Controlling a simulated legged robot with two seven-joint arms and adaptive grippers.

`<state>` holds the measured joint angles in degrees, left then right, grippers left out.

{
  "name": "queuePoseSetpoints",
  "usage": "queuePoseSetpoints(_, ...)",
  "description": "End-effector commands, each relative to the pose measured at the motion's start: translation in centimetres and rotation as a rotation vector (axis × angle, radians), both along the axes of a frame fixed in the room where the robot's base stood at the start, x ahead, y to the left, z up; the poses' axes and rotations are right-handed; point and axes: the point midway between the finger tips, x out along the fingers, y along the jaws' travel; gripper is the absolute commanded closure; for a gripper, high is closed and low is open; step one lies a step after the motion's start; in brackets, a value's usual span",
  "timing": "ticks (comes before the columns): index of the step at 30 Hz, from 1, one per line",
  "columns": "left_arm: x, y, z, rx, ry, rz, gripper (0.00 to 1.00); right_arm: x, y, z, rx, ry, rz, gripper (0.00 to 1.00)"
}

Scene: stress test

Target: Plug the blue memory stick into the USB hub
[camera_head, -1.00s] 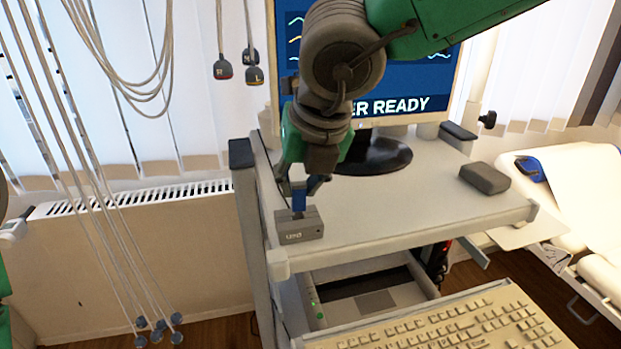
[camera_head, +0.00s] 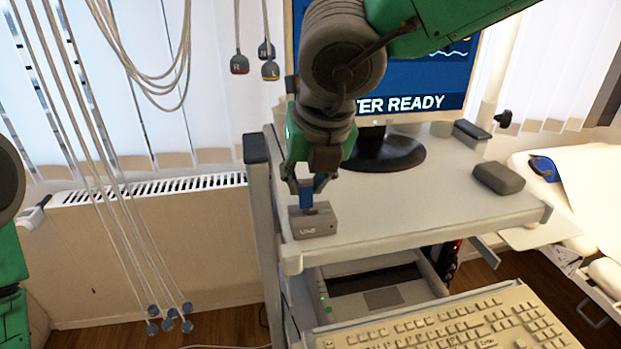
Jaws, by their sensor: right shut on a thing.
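The blue memory stick (camera_head: 306,196) is upright between the fingertips of my right gripper (camera_head: 309,187), which is shut on it. The grey USB hub (camera_head: 314,223) sits on the near left corner of the cart's upper shelf (camera_head: 440,210). The stick's lower end meets the hub's top; I cannot tell how deep it sits in a port. Of my left arm only green and dark links show at the left edge; its gripper is out of the picture.
A monitor (camera_head: 400,104) stands behind my right arm. A dark grey box (camera_head: 498,178) lies on the shelf's right side. A keyboard (camera_head: 450,325) is below in front. Cables with blue ends (camera_head: 170,318) hang at the left. The shelf's middle is clear.

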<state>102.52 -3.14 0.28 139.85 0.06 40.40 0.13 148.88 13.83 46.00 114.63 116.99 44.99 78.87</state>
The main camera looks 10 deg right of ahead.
Motion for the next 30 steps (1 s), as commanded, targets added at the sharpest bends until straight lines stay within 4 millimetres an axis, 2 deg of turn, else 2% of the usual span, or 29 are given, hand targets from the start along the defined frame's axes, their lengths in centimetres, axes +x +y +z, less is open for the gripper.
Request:
queuePoseSetpoints(9,0.0,0.02,0.41,0.0,0.0,0.0,0.6,0.05,-0.87,0.01,0.004,0.0,-0.002,1.0)
queuePoseSetpoints(30,0.0,0.01,-0.19,0.0,0.0,0.0,0.6,0.07,-0.62,-0.87,0.001,0.001,0.0,1.0)
